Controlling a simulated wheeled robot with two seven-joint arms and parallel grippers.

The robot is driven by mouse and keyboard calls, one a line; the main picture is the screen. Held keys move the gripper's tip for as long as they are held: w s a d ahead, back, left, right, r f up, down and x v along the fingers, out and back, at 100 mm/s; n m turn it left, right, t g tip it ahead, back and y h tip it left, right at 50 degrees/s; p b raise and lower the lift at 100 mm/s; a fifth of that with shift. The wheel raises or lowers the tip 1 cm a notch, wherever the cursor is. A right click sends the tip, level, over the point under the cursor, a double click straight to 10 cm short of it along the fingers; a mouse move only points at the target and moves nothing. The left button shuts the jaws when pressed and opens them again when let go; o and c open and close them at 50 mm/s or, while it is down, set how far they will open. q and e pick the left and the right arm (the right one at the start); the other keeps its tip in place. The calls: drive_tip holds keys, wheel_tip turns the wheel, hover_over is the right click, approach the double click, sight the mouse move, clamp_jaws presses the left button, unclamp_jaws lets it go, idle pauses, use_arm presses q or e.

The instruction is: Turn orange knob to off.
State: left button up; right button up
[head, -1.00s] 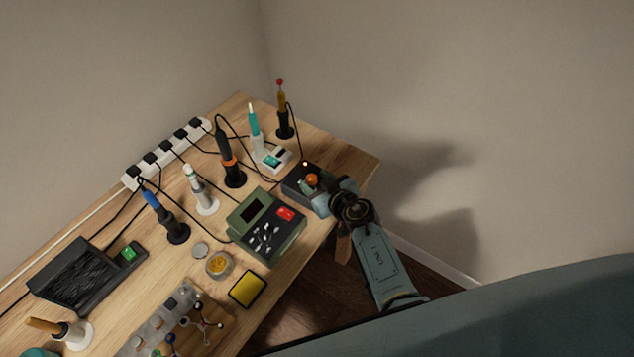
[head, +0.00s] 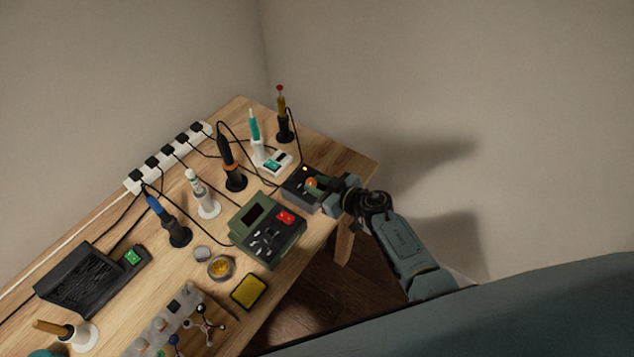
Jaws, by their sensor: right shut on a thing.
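The orange knob (head: 311,182) sits on top of a small dark box (head: 296,190) near the right end of the wooden bench. A small orange light (head: 305,168) glows on the box's back corner. My right gripper (head: 316,185) reaches in from the right, low over the box, with its fingers shut on the orange knob. The fingers partly hide the knob, so its pointer position cannot be read. My left gripper is not in view.
A green station with a red switch (head: 267,229) stands just left of the box. Several soldering irons in holders, such as the orange-banded one (head: 232,165), stand behind with loose cables. A power strip (head: 168,157) lies along the back. The bench's right corner (head: 352,165) is bare.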

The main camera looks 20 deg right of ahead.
drive_tip(key=shift+w+d+n+g+y, duration=0.2)
drive_tip(key=shift+d+n+g+y, duration=0.2)
drive_tip(key=shift+n+g+y, duration=0.45)
drive_tip(key=shift+w+d+f+n+g+y+b, duration=0.15)
drive_tip(key=shift+n+g+y+b, duration=0.4)
drive_tip(key=shift+n+y, duration=0.45)
drive_tip(key=n+g+y+b, duration=0.1)
drive_tip(key=n+g+b, duration=0.1)
drive_tip(key=n+b, duration=0.1)
drive_tip(key=shift+w+d+f+g+y, duration=0.15)
drive_tip(key=shift+w+g+y, duration=0.1)
drive_tip(key=shift+g+y, duration=0.15)
drive_tip(key=shift+w+r+n+g+y+b, duration=0.1)
drive_tip(key=shift+r+n+g+y+b, duration=0.15)
drive_tip(key=shift+n+g+b, duration=0.8)
drive_tip(key=shift+m+t, duration=0.25)
drive_tip(key=shift+m, duration=0.05)
drive_tip(key=o, duration=1)
drive_tip(key=p+v, duration=0.1)
drive_tip(key=v, duration=1.2)
drive_tip(key=shift+d, duration=0.1)
